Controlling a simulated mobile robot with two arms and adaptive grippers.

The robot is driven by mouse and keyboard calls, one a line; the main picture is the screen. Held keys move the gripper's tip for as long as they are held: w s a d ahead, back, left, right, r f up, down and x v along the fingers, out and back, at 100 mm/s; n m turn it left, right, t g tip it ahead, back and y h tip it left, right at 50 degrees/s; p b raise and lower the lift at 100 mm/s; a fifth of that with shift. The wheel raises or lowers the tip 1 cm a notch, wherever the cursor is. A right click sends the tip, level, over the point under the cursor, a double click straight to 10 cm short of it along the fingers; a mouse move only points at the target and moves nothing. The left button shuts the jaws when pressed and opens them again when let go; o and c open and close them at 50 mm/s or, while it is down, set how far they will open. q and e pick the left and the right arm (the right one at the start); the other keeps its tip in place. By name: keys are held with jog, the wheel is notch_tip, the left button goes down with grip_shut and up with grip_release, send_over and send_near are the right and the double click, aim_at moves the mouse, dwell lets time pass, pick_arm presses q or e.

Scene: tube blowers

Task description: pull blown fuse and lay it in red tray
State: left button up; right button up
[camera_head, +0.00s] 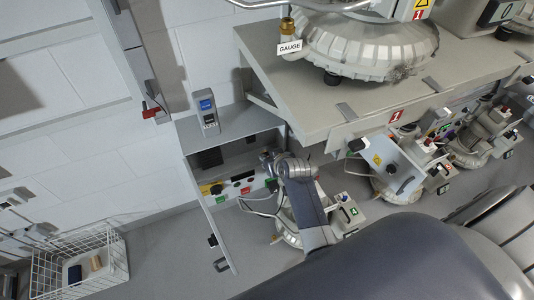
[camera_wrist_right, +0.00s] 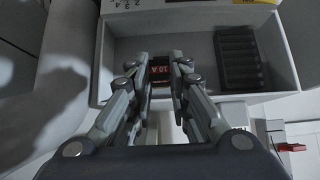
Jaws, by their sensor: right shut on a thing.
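In the right wrist view, a small dark fuse (camera_wrist_right: 160,71) with an orange-red "10 A" label sits between the fingertips of my right gripper (camera_wrist_right: 160,78), which is shut on it. The fuse is in front of a grey open box (camera_wrist_right: 197,45). I cannot tell whether it still touches anything behind it. In the head view, my right gripper (camera_head: 268,160) is at the open wall cabinet (camera_head: 228,122), and the fuse is too small to make out. I cannot pick out a red tray. My left gripper is not in view.
A dark slotted block (camera_wrist_right: 238,57) stands in the box's right side. The cabinet's open door (camera_head: 207,222) hangs at the left. A workbench (camera_head: 300,95) with a large machine (camera_head: 365,45) is above right. A white wire basket (camera_head: 80,262) stands on the floor at lower left.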

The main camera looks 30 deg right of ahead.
dwell(0.4)
jog(key=s+p, duration=0.3)
jog(key=s, duration=0.3)
jog(key=shift+a+p, duration=0.15)
jog(key=shift+p, duration=0.15)
dwell(0.5)
